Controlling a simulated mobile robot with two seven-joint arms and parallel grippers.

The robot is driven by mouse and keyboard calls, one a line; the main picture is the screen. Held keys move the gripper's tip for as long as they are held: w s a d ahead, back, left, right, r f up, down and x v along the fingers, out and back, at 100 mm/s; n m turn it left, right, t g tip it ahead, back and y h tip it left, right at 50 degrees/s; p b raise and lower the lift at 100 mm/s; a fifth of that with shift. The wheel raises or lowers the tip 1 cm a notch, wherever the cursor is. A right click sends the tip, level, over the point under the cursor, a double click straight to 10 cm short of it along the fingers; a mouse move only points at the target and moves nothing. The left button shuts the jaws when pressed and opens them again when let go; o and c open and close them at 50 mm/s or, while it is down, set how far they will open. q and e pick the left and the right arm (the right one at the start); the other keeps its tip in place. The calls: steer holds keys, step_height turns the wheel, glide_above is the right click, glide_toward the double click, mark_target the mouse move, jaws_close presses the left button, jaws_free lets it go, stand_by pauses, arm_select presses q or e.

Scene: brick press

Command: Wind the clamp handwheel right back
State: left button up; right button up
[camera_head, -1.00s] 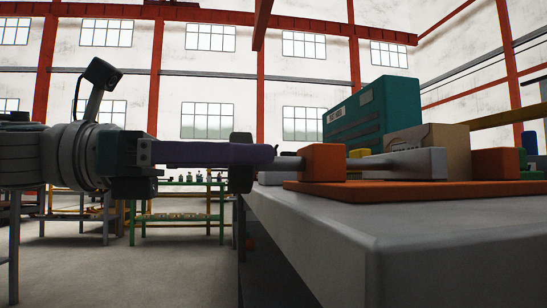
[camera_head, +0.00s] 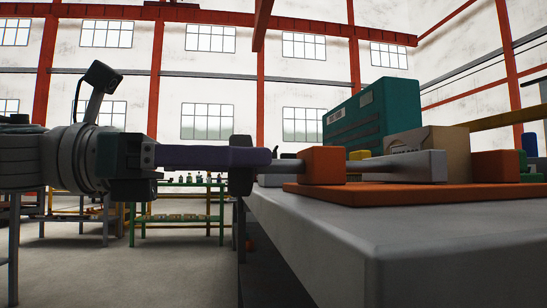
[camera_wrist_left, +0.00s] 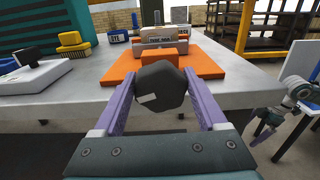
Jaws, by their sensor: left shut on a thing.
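The clamp handwheel (camera_wrist_left: 160,87) is a dark, faceted wheel on the table's edge. It also shows in the head view (camera_head: 241,165). My left gripper (camera_wrist_left: 160,98) is shut on it, with a purple finger on either side of the rim. A grey spindle runs from the wheel into the orange block (camera_head: 323,165) of the clamp, which stands on a flat orange base (camera_head: 390,193). A grey clamp body (camera_head: 415,166) lies beyond the block. My right gripper (camera_wrist_left: 264,130) hangs at the right of the left wrist view, small and unclear.
The grey table (camera_head: 440,235) carries the clamp, with a teal box (camera_head: 370,112) and a cardboard-coloured box (camera_head: 430,143) behind. Open floor lies before the table.

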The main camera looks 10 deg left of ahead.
arm_select(q)
steer(key=shift+r+n+p, duration=0.2)
steer(key=shift+n+p, duration=1.2)
steer(key=n+p, duration=0.2)
steer(key=shift+w+f+n, duration=0.1)
steer(key=shift+w+n, duration=0.05)
steer(key=shift+n, duration=0.15)
steer(key=shift+f+n+p, duration=0.1)
steer(key=shift+n+p, duration=0.45)
steer(key=shift+n, duration=0.15)
steer(key=o, duration=1.3)
steer(key=shift+a, duration=0.1)
steer(key=v, duration=1)
